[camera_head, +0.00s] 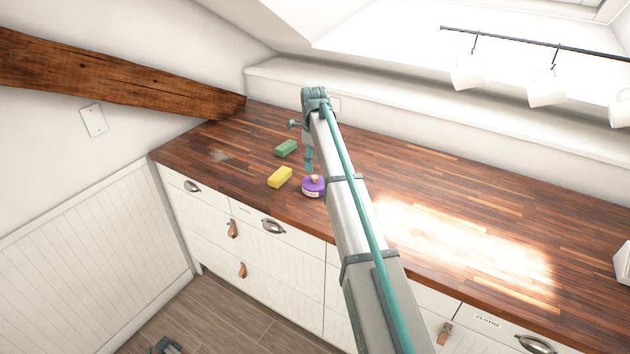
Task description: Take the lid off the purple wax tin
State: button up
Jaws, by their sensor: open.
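The purple wax tin (310,191) stands upright on the wooden worktop, near its front edge. It has a pale label on its side, and a small tan knob (314,178) shows on top, on the lid. The lid appears seated on the tin. My gripper (309,168) points down just above and slightly behind the tin, in the shade of my arm. It is open and seems empty. My arm covers the area right of the tin. Whether the fingers touch the knob cannot be made out.
A yellow sponge (280,177) lies just left of the tin, and a green sponge (286,148) lies behind it. A wooden beam (120,80) slopes down to the worktop's back left. White mugs (547,88) hang from a rail.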

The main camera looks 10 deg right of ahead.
aim_at(315, 176)
jog(key=shift+d+f+p, duration=0.15)
jog(key=shift+f+p, duration=1.15)
jog(key=shift+f, duration=1.8)
grip_shut()
